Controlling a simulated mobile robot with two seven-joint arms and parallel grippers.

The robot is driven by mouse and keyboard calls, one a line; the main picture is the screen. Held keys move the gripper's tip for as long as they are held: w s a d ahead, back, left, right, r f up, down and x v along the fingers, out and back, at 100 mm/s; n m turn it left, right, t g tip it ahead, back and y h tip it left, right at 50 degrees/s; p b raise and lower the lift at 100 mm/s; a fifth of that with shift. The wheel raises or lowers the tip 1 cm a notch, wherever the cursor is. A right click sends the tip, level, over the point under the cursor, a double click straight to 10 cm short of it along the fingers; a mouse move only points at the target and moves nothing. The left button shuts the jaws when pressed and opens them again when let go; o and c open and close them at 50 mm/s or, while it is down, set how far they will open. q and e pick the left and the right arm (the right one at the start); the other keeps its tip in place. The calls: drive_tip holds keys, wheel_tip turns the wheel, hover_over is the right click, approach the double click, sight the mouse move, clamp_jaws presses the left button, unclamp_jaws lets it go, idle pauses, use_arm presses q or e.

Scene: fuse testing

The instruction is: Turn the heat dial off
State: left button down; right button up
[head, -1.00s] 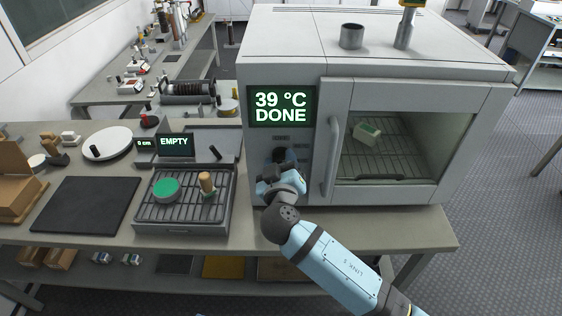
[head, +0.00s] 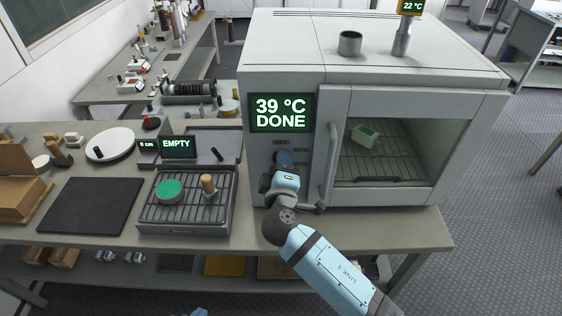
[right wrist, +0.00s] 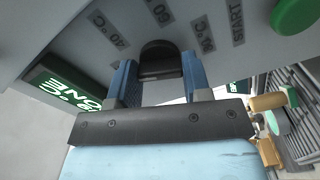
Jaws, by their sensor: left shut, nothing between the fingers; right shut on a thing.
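The heat dial (right wrist: 160,60) is a dark knob on the oven's front panel, seen in the right wrist view between the two blue fingers of my right gripper (right wrist: 158,78). The fingers are shut on it. Printed marks, including 40 °C and 60, surround the dial; its exact setting is unclear. In the head view my right gripper (head: 285,160) is at the panel under the display and hides the dial. The oven (head: 465,130) has a green display (head: 281,113) reading 39 °C DONE.
The oven door (head: 388,200) is closed, its vertical handle (head: 330,165) just right of my right gripper. A green button (right wrist: 295,12) is near the START label. A rack tray (head: 185,222) with a green-topped item (head: 169,191) stands left of the oven.

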use_arm(q)
drive_tip(key=shift+r+p, duration=0.9)
drive_tip(key=shift+r, duration=0.2)
use_arm(e)
drive_tip(key=shift+r+n, duration=0.15)
drive_tip(key=shift+n, duration=1.75)
drive_tip(key=o, duration=0.9)
drive_tip(key=shift+w, duration=0.1)
use_arm(q)
drive_tip(key=shift+s+a, duration=0.1)
use_arm(e)
drive_tip(key=shift+f, duration=0.2)
